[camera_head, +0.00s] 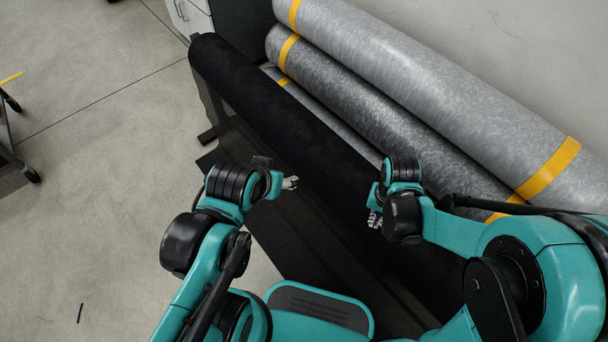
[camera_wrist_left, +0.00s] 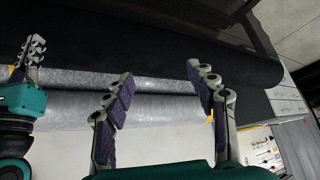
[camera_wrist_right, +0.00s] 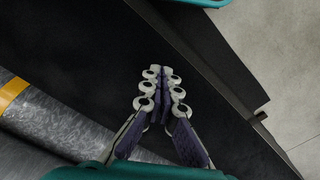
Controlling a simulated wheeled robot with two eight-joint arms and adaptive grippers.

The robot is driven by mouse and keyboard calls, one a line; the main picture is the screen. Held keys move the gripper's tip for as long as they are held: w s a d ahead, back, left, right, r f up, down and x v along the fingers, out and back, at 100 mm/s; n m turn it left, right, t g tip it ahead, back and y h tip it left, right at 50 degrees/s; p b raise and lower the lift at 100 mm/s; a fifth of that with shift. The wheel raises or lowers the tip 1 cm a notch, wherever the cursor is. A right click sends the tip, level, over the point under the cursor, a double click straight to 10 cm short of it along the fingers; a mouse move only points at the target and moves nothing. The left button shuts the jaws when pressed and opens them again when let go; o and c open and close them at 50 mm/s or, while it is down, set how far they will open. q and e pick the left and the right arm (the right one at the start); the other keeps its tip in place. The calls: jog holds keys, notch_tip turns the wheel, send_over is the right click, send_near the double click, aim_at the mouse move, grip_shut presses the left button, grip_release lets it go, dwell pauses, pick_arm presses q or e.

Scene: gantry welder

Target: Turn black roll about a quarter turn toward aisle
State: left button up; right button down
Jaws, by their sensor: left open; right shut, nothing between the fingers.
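The black roll (camera_head: 270,105) lies on a dark rack, running diagonally from upper left to lower right in the head view. My left gripper (camera_head: 291,183) is open and empty, beside the roll on its aisle side; its spread fingers (camera_wrist_left: 160,75) face the dark roll (camera_wrist_left: 120,50) in the left wrist view. My right gripper (camera_head: 375,219) is shut and empty at the roll, farther along it; its closed fingertips (camera_wrist_right: 161,72) lie over the dark surface in the right wrist view. I cannot tell whether either gripper touches the roll.
Several grey patterned rolls (camera_head: 410,75) with yellow bands lie stacked behind the black roll. The dark rack (camera_head: 285,235) has a flat shelf and posts on the aisle side. Open concrete floor (camera_head: 100,150) lies left; a wheeled stand (camera_head: 28,172) is at the far left.

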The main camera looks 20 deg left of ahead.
notch_tip(320, 180, up, 6)
jog(key=s+a+p, duration=0.1)
jog(key=s+p, duration=0.1)
jog(key=p, duration=0.2)
jog(key=shift+a+f, duration=0.15)
jog(key=shift+f, duration=0.1)
